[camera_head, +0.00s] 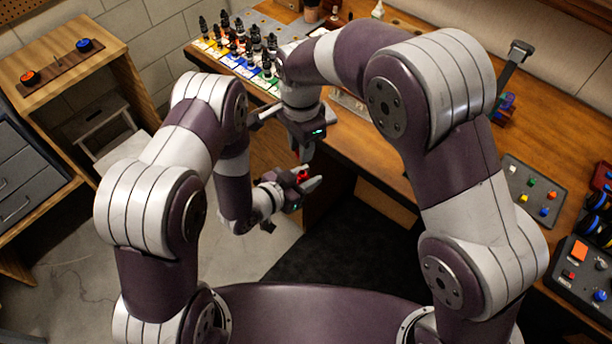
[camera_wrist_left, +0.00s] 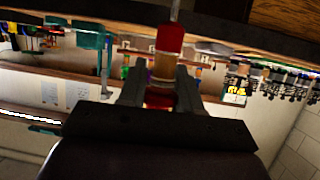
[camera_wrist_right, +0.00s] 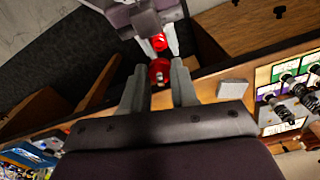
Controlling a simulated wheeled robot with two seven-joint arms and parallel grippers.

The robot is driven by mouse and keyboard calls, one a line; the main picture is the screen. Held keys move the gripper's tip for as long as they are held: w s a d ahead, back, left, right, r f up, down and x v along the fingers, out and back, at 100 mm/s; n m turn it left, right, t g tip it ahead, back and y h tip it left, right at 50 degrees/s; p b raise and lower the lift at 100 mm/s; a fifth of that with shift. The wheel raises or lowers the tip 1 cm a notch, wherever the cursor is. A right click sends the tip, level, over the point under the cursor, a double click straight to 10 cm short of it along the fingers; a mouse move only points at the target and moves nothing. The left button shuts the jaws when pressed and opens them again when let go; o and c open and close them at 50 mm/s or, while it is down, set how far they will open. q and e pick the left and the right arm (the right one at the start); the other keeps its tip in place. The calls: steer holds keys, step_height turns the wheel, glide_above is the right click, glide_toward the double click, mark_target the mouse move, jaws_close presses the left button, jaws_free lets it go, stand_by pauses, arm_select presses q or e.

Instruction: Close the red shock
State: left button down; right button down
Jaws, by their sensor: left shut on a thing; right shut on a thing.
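The red shock (camera_head: 302,175) is held in the air between my two grippers. In the left wrist view it shows a red upper part (camera_wrist_left: 170,39), an amber cylinder (camera_wrist_left: 163,66) and a red lower end. My left gripper (camera_head: 305,184) is shut on its body; the fingers flank the cylinder. In the right wrist view a red round piece with a pale centre (camera_wrist_right: 159,71) sits at the fingertips of my right gripper (camera_head: 304,156), which is shut on it. Another red part (camera_wrist_right: 159,42) shows beyond, at the left gripper's fingers. Whether the red parts touch is unclear.
The wooden workbench (camera_head: 370,152) runs behind my grippers, with several dark shocks on coloured labels (camera_head: 240,50) at its back left. Button panels (camera_head: 535,190) lie at the right. A wooden stand (camera_head: 60,50) is at the left. Open floor lies below the grippers.

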mark_target(301, 173)
steer(key=shift+s+d+m, duration=0.1)
steer(key=shift+m, duration=0.4)
steer(key=shift+f, duration=0.1)
steer(key=shift+f, duration=1.95)
steer(key=shift+f, duration=0.15)
steer(key=shift+f, duration=0.8)
steer(key=shift+f, duration=0.5)
steer(key=c, duration=0.9)
jaws_free()
steer(key=shift+o, duration=0.2)
